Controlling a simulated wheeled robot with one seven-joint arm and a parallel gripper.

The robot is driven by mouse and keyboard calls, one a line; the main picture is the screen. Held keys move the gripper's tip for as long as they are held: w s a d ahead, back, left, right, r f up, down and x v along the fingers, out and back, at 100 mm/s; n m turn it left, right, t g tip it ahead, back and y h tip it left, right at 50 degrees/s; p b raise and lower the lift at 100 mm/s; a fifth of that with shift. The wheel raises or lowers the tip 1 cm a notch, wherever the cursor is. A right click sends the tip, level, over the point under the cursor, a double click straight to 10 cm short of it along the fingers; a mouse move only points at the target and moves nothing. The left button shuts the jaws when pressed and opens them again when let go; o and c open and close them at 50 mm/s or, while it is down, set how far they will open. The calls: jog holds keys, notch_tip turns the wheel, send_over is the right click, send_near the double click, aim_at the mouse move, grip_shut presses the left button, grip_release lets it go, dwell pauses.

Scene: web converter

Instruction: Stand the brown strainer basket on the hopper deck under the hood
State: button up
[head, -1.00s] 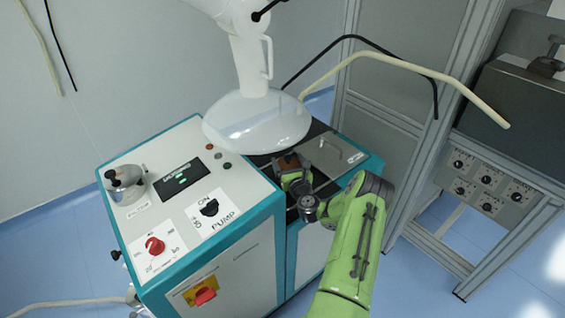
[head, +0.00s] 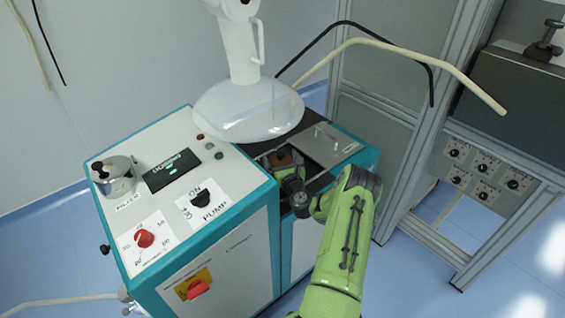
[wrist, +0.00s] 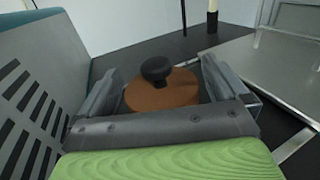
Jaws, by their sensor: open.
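The brown strainer basket (wrist: 160,93) shows in the wrist view as a brown round top with a black knob. It lies between the two spread fingers of my gripper (wrist: 158,80), which is open. In the head view the basket (head: 281,157) is a small brown patch at the front edge of the hood, partly hidden by my gripper (head: 284,166). The white hood (head: 248,112) hangs above and behind it. The dark hopper deck (wrist: 165,48) stretches beyond the basket in the wrist view. The basket's lower part is hidden, so I cannot tell what it rests on.
A metal lid with a handle (head: 330,142) lies right of the basket. A slotted grey panel (wrist: 45,85) rises close to my gripper's left. The control cabinet (head: 185,190) with knobs and a metal pot (head: 116,175) stands left. A metal frame (head: 420,120) stands right.

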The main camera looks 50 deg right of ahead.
jog(key=v, duration=0.6)
jog(key=shift+s+f+b, duration=0.15)
jog(key=shift+s+b, duration=0.05)
jog(key=shift+b, duration=0.15)
jog(key=shift+s+a+r, duration=0.2)
jog(key=shift+s+a, duration=0.15)
jog(key=shift+s, duration=0.15)
